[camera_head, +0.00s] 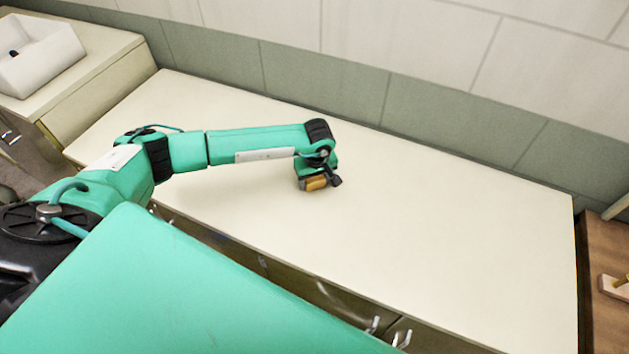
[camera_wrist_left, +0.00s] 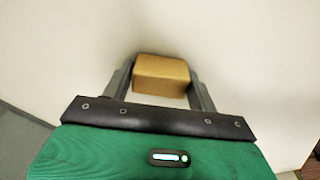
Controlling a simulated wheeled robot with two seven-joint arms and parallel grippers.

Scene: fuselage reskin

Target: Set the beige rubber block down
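The beige rubber block (camera_wrist_left: 161,75) is a small tan-orange box between the two fingers of my left gripper (camera_wrist_left: 162,78), one finger against each side. In the head view the block (camera_head: 316,183) shows below the left gripper (camera_head: 318,181), over the middle of the pale countertop (camera_head: 430,220). The gripper points down and is shut on the block. I cannot tell whether the block's underside touches the countertop. My right gripper is not in view.
The countertop is bare around the block, with wide free room to the right. A white sink (camera_head: 45,60) stands on a separate counter at the far left. A tiled wall (camera_head: 330,85) runs along the back. A wooden surface (camera_head: 608,245) lies beyond the right edge.

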